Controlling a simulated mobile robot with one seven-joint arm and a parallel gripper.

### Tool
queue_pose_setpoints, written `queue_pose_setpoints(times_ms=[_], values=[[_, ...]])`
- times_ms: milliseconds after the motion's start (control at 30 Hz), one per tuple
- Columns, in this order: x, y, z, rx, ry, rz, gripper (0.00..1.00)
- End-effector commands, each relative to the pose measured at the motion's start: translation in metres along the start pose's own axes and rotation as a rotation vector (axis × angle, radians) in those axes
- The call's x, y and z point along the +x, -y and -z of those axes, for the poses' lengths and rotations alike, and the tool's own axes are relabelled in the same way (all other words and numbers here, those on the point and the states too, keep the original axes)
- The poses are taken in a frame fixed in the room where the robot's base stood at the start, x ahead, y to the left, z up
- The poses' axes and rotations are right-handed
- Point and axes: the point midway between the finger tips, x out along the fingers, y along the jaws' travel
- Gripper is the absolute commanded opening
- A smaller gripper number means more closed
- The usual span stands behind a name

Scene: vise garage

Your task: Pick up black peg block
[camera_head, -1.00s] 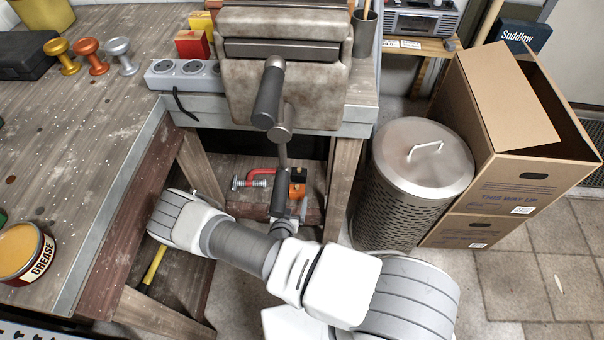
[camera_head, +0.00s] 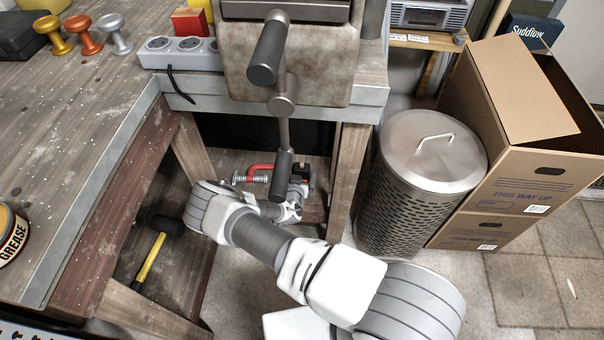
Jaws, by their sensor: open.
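A small black block (camera_head: 303,168), which may be the black peg block, shows on the low shelf under the workbench, just right of a red clamp (camera_head: 262,169). A bit of orange shows just below it. My gripper (camera_head: 301,184) reaches in under the bench from the front and is right at this block. Its fingers are small and partly hidden by the vise handle (camera_head: 283,172). I cannot tell whether the fingers touch the block. The gripper is open.
The vise (camera_head: 335,65) overhangs the bench's front edge, its handle hanging close to my gripper. A bench leg (camera_head: 347,172) stands to the right. A yellow-handled mallet (camera_head: 150,260) lies low on the left. A metal bin (camera_head: 415,190) and cardboard boxes (camera_head: 520,150) stand right.

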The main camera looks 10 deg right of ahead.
Motion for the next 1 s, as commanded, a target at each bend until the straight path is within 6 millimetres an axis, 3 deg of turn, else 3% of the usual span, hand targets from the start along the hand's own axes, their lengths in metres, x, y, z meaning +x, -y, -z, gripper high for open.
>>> queue_pose_setpoints(times_ms=[167,433,900,1000], values=[[0.022,-0.001,-0.002,0.0,0.0,0.0,1.0],[0.024,0.0,0.0,0.0,0.0,0.0,1.0],[0.023,0.0,-0.001,0.0,0.0,0.0,0.15],[0.023,0.0,0.0,0.0,0.0,0.0,0.12]])
